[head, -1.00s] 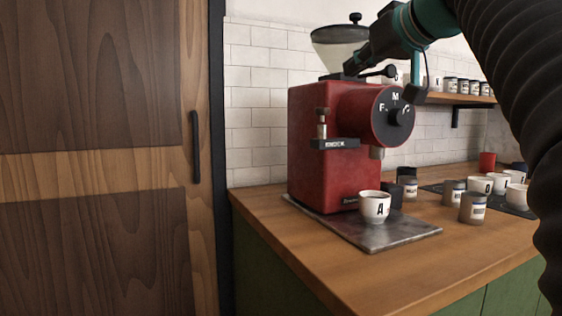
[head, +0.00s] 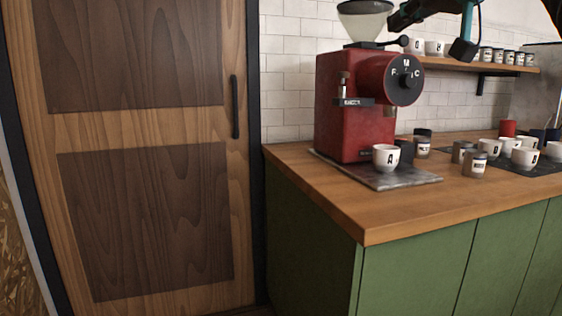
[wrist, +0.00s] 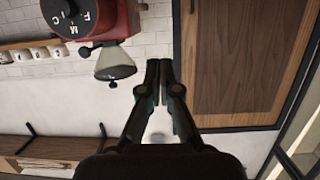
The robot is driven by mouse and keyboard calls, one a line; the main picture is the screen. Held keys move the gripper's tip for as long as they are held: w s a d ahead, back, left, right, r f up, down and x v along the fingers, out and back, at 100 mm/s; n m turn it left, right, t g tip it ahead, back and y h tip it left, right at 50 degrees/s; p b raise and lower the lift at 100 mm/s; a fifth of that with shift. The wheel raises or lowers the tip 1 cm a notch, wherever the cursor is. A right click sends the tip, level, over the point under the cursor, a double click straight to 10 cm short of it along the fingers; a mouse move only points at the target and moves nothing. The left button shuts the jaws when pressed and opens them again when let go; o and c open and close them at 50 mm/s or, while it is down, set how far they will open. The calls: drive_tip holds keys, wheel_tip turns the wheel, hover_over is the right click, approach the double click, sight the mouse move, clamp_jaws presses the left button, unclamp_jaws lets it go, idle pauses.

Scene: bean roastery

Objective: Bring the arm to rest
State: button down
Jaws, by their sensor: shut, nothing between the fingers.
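My gripper (wrist: 158,75) shows in the wrist view with its two dark fingers together and nothing between them. The wrist picture is upside down, with the wall and the wooden door in front of the fingers. In the head view, part of my arm shows at the top right edge, above the counter and near the grinder's hopper. The red grinder (head: 345,105) stands on the counter; its dial and hopper also show in the wrist view (wrist: 78,18). My gripper appears apart from the grinder and touches nothing that I can see.
The wooden counter (head: 320,190) holds a white cup marked A (head: 386,157) on a metal tray, and several cups and small jars at right. A wall shelf (head: 465,63) carries more cups and jars. The closed wooden door (head: 140,130) is at left.

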drive_tip(key=w+d+f+m+g+h, duration=0.1)
drive_tip(key=w+d+f+m, duration=0.1)
drive_tip(key=f, duration=0.3)
drive_tip(key=w+d+f+m+g+h, duration=0.1)
drive_tip(key=w+d+f+m, duration=0.1)
drive_tip(key=f, duration=0.3)
drive_tip(key=s+f+m+g+h, duration=0.2)
drive_tip(key=s+f+g, duration=0.1)
drive_tip(key=f, duration=1.2)
drive_tip(key=s+a+f+n+g, duration=0.1)
drive_tip(key=s+a+f, duration=0.3)
drive_tip(key=s+f, duration=0.6)
drive_tip(key=s+a+f+n+g, duration=0.1)
drive_tip(key=s+a+f, duration=0.3)
drive_tip(key=s+f, duration=0.7)
drive_tip(key=shift+s+f+n+g, duration=0.3)
drive_tip(key=shift+f+g, duration=0.6)
drive_tip(key=shift+f, duration=2.7)
drive_tip(key=shift+w, duration=0.1)
